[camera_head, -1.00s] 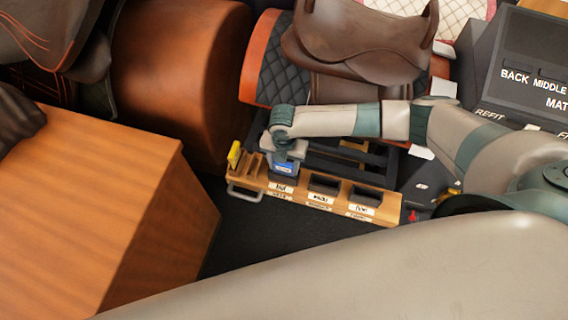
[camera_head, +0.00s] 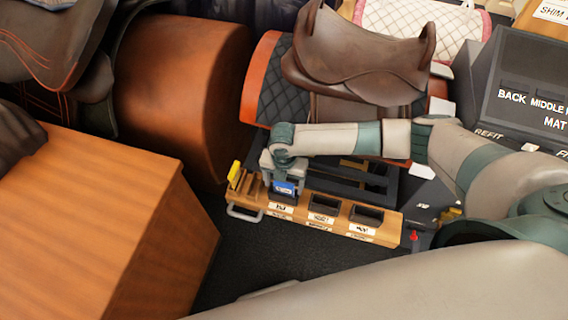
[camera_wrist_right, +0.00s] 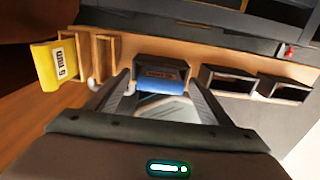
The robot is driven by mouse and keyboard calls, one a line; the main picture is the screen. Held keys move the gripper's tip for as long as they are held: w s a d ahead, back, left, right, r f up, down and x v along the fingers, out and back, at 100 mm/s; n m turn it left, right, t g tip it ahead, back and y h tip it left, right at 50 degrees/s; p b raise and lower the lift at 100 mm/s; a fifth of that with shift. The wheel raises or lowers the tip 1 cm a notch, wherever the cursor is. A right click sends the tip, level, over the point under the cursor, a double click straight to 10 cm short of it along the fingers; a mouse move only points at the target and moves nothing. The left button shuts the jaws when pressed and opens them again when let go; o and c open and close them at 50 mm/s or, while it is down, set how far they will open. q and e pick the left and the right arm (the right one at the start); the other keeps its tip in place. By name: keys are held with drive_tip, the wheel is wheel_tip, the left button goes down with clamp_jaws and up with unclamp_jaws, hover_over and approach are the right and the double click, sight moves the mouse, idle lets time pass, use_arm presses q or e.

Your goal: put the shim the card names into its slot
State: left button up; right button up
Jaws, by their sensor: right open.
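My right gripper (camera_head: 285,182) is at the left-hand slot of the wooden rack (camera_head: 387,237). In the right wrist view the right gripper (camera_wrist_right: 160,98) is open, with its fingers apart on either side of a blue shim (camera_wrist_right: 160,86). The blue shim sits at the mouth of the left slot; how deep it is I cannot tell. It also shows in the head view (camera_head: 285,188). The middle slot (camera_head: 323,205) and right slot (camera_head: 367,215) look empty. A yellow shim (camera_wrist_right: 57,65) marked 6 MM stands at the rack's left end. My left gripper is out of view.
A dark board (camera_head: 525,95) reading BACK, MIDDLE and REFIT stands at the right. A card starting SHIM (camera_head: 553,12) is cut off at the top right corner. A wooden block (camera_head: 95,200) stands at left. A brown saddle (camera_head: 360,60) is behind the rack.

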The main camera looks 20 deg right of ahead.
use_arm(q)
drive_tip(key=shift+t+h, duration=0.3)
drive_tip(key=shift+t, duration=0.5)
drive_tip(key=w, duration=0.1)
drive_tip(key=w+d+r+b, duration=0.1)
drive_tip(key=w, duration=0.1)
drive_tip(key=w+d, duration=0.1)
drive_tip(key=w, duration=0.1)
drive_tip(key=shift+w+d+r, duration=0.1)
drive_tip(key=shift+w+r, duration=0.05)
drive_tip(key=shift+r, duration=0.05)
use_arm(e)
wheel_tip(320, 180, up, 16)
drive_tip(key=shift+r, duration=0.2)
